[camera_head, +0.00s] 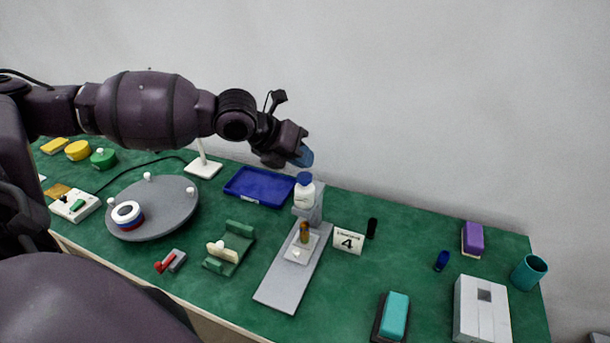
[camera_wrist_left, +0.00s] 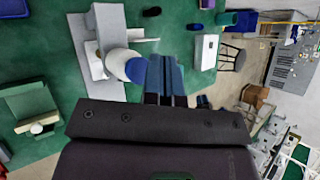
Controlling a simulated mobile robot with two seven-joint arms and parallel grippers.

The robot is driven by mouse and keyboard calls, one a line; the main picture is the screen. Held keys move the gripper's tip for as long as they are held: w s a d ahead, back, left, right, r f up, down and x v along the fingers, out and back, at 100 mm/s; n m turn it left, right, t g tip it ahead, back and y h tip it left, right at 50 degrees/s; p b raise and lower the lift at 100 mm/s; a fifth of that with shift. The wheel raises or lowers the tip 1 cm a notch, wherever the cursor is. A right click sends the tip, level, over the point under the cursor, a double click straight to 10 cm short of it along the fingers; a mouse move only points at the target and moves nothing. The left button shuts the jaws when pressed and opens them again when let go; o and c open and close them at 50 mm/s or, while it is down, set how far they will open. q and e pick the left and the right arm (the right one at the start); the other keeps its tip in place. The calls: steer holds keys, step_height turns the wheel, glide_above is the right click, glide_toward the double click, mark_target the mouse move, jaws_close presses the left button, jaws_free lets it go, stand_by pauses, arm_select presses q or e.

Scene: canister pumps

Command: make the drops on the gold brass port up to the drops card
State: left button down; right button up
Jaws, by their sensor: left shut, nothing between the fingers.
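A white canister (camera_head: 304,194) with a blue cap (camera_head: 305,178) stands at the back of a grey stand (camera_head: 278,279). The canister also shows in the left wrist view (camera_wrist_left: 117,62). The gold brass port (camera_head: 305,232) stands upright on a pale plate in front of the canister. A whitish spot shows on that plate; drops on the port are too small to make out. The white card (camera_head: 348,241) beside the stand reads 4; its small heading is blurred. My left gripper (camera_head: 304,157) is shut and empty, just above the blue cap. My right gripper is out of view.
A blue tray (camera_head: 259,187) lies left of the canister, and a green cradle (camera_head: 230,247) is in front of it. A grey turntable (camera_head: 153,207) stands further left. A black cylinder (camera_head: 372,228) stands right of the card. Green table is clear around (camera_head: 400,260) the right middle.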

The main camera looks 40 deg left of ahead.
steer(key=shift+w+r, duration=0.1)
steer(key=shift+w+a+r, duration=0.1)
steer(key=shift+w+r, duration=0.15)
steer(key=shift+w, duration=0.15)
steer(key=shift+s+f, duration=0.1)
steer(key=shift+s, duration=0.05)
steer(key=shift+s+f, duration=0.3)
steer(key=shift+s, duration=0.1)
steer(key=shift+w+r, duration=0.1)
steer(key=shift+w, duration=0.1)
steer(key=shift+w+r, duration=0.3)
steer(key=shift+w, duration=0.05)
arm_select(q)
steer(key=shift+f, duration=0.15)
